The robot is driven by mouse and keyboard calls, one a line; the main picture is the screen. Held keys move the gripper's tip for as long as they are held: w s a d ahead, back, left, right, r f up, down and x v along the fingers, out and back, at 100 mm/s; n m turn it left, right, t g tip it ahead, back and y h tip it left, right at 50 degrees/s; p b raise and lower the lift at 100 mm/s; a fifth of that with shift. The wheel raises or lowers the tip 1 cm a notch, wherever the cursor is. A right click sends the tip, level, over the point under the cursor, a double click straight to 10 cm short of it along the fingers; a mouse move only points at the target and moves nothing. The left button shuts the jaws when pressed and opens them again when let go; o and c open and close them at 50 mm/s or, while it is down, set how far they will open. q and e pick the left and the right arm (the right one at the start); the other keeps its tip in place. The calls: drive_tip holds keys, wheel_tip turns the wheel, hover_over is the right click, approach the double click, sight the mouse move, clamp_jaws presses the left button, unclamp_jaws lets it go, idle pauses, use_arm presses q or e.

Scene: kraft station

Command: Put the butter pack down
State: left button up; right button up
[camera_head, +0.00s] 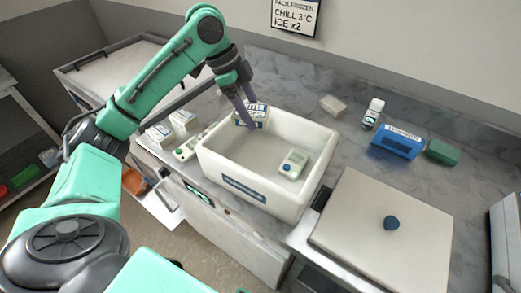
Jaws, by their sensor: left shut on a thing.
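The butter pack (253,115) is a cream box with blue lettering, at the back left of the white open bin (318,165). My left gripper (246,112) reaches down from above and is shut on the butter pack. The pack is at the bin's back wall near its left corner; I cannot tell whether it touches the bin floor. A finger covers part of the pack. My right gripper is not in view.
Inside the bin lies a small white-green device (294,163). Left of it are cream packs (184,121). To the right stand a small bottle (373,113), a blue box (397,141), a green block (442,152) and a lidded white box (385,250). The bin's middle is clear.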

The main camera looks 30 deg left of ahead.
sight(234, 121)
use_arm(q)
wheel_tip(234, 121, down, 14)
drive_tip(key=shift+s+f+p, duration=0.1)
drive_tip(key=shift+s+p, duration=0.05)
drive_tip(key=shift+p, duration=0.4)
drive_tip(key=o, duration=1.6)
drive_tip(key=shift+c, duration=0.2)
drive_tip(key=b+v, duration=0.1)
drive_tip(key=v, duration=1)
drive_tip(key=shift+a+r, duration=0.2)
drive_tip(key=shift+r, duration=0.3)
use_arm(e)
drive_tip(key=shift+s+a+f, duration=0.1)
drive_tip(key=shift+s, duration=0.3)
